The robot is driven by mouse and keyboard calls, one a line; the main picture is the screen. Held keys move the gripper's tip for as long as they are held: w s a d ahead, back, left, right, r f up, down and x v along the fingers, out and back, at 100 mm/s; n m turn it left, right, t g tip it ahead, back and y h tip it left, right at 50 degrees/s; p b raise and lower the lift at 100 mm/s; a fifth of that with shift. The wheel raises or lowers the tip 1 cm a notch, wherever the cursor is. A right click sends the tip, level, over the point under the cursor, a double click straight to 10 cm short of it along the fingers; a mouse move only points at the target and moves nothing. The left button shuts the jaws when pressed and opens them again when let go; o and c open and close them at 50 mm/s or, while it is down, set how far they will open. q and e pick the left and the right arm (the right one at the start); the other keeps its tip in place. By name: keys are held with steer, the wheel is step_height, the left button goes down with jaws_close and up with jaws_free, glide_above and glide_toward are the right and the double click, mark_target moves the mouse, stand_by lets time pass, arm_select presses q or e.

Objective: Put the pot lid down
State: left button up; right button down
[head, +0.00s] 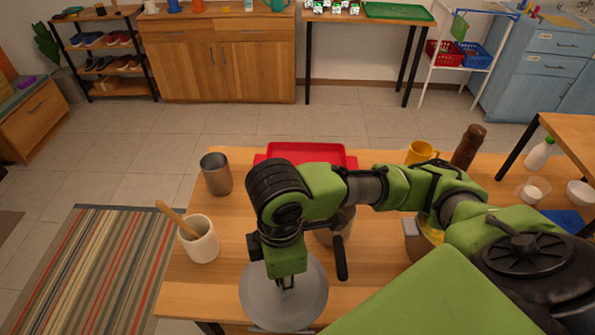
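The pot lid (260,305) is a flat grey disc near the front edge of the wooden table. My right gripper (287,283) points down at the lid's middle, its fingers close together on the knob, which they mostly hide. I cannot tell whether the lid touches the table or hangs just above it. A metal pot (345,224) stands behind my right wrist and is largely hidden by it. My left gripper is out of view.
On the table (200,290) are a cream crock (202,246) with a wooden utensil, a metal cup (216,175), a red tray (305,151), a yellow mug (420,151) and a brown mill (468,147). My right arm covers much of the table's right side.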

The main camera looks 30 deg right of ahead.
steer(key=shift+w, duration=0.25)
steer(key=w+f, duration=0.3)
steer(key=w, duration=0.1)
steer(key=w+a+f+p, duration=0.1)
steer(key=w+f, duration=0.2)
steer(key=w, duration=0.1)
steer(key=w+f, duration=0.3)
steer(key=w, duration=0.1)
steer(key=shift+w+a, duration=0.15)
steer(key=shift+w, duration=0.2)
steer(key=shift+w+f, duration=0.15)
steer(key=shift+f, duration=0.05)
steer(key=f, duration=0.1)
steer(key=f+p, duration=0.1)
steer(key=shift+w+f, duration=0.2)
steer(key=shift+f, duration=0.2)
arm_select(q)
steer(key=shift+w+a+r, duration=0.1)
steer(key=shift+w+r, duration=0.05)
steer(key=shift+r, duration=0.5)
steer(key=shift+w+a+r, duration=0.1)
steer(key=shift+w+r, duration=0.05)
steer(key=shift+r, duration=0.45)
arm_select(e)
steer(key=shift+f, duration=0.4)
steer(key=shift+f, duration=0.1)
steer(key=c, duration=1.8)
jaws_free()
